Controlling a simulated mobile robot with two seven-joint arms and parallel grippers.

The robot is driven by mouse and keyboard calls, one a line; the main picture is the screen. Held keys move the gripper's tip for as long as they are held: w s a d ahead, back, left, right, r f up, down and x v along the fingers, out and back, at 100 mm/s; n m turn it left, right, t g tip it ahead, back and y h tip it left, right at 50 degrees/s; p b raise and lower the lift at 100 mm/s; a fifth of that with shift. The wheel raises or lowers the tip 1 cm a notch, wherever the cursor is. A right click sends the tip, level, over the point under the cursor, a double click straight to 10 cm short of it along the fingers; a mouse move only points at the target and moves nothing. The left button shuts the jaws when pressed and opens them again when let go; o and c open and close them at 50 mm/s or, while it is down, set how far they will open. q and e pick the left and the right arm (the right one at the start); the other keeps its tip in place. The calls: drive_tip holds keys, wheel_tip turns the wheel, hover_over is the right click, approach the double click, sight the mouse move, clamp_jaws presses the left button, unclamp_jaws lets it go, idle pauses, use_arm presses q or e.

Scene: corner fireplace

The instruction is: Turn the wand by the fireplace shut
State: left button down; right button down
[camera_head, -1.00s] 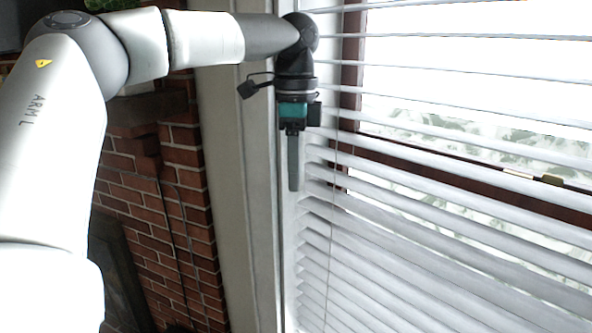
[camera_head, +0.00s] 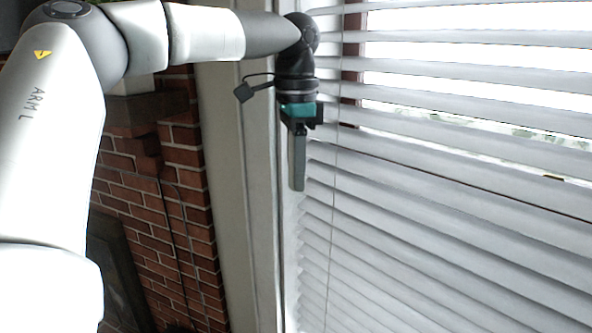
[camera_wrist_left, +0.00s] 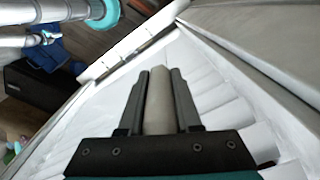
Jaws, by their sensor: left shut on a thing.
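The wand (camera_wrist_left: 158,102) shows in the left wrist view as a pale grey-beige rod between the two dark fingers. My left gripper (camera_head: 297,170) points down in front of the blind's left edge and is shut on the wand; it also shows in the left wrist view (camera_wrist_left: 158,88). In the head view the fingers hide the held part of the wand. The window blind (camera_head: 430,215) has white slats tilted steeply and nearly closed in the lower part. My right gripper does not show.
The brick fireplace (camera_head: 140,190) stands left of the window, behind my left arm. A pale window frame (camera_head: 235,200) lies between the bricks and the blind. A thin cord (camera_head: 331,220) hangs in front of the slats, just right of my gripper.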

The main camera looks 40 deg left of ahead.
use_arm(q)
drive_tip(key=n, duration=0.5)
drive_tip(key=shift+n, duration=0.3)
drive_tip(key=n, duration=0.5)
drive_tip(key=shift+n, duration=0.4)
drive_tip(key=c, duration=0.6)
unclamp_jaws()
wheel_tip(320, 180, up, 15)
drive_tip(key=shift+r, duration=0.1)
